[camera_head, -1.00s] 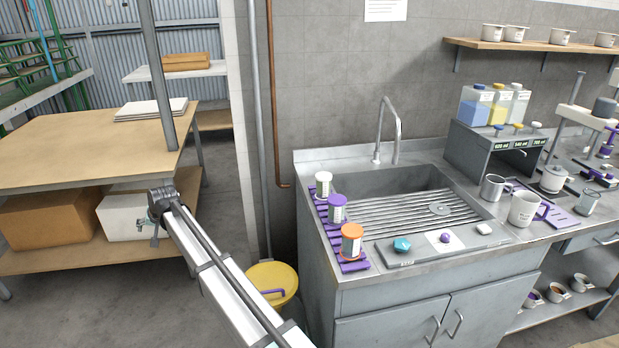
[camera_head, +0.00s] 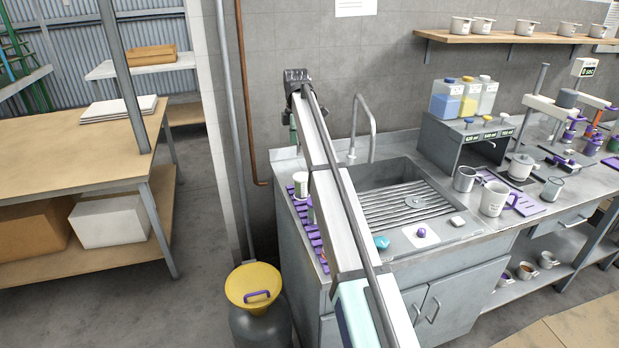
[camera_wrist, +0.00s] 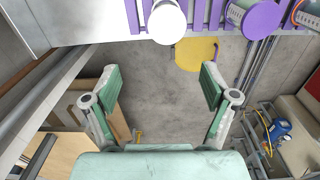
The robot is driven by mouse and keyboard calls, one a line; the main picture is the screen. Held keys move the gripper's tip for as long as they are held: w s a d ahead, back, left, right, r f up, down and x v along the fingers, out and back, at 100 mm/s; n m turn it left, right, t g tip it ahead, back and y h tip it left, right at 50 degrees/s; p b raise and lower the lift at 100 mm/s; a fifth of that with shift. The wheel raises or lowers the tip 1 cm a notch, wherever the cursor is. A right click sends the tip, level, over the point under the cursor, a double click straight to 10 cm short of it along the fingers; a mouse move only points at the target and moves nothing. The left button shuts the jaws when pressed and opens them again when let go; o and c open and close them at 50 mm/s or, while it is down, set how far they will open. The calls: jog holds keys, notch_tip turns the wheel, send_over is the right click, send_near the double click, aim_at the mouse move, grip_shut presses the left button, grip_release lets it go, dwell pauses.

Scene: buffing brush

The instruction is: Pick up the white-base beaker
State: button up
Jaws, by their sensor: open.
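The white-base beaker (camera_head: 301,184) stands at the back left end of the purple rack (camera_head: 306,228) on the sink's left edge. In the wrist view its round white end (camera_wrist: 166,23) shows at the top, slightly right of centre. My gripper (camera_wrist: 162,82) is open, with nothing between its green fingers. The beaker's white end lies beyond the fingertips in that view, apart from them. A purple-base beaker (camera_wrist: 256,14) and an orange one (camera_wrist: 307,14) are to its right there; my arm mostly hides them in the head view.
The sink (camera_head: 385,175) with a tall faucet (camera_head: 371,130) lies right of the rack. A yellow-lidded bin (camera_head: 253,284) stands on the floor below, left of the cabinet. A copper pipe (camera_head: 245,110) runs down the wall. A wooden table (camera_head: 70,155) is at the left.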

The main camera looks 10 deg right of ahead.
aim_at(301, 176)
jog(key=f+p, duration=0.1)
jog(key=f, duration=0.2)
jog(key=f+p, duration=0.1)
jog(key=f, duration=0.3)
jog(key=d+f+p, duration=0.1)
jog(key=f, duration=0.3)
jog(key=shift+s+f+p, duration=0.15)
jog(key=shift+f+p, duration=0.1)
jog(key=shift+p, duration=0.15)
jog(key=shift+s+f+p, duration=0.2)
jog(key=shift+f+p, duration=0.35)
jog(key=shift+f, duration=0.15)
jog(key=shift+s+d+f+p, duration=0.1)
jog(key=shift+f+p, duration=0.7)
jog(key=shift+f, duration=1.2)
jog(key=c, duration=1.1)
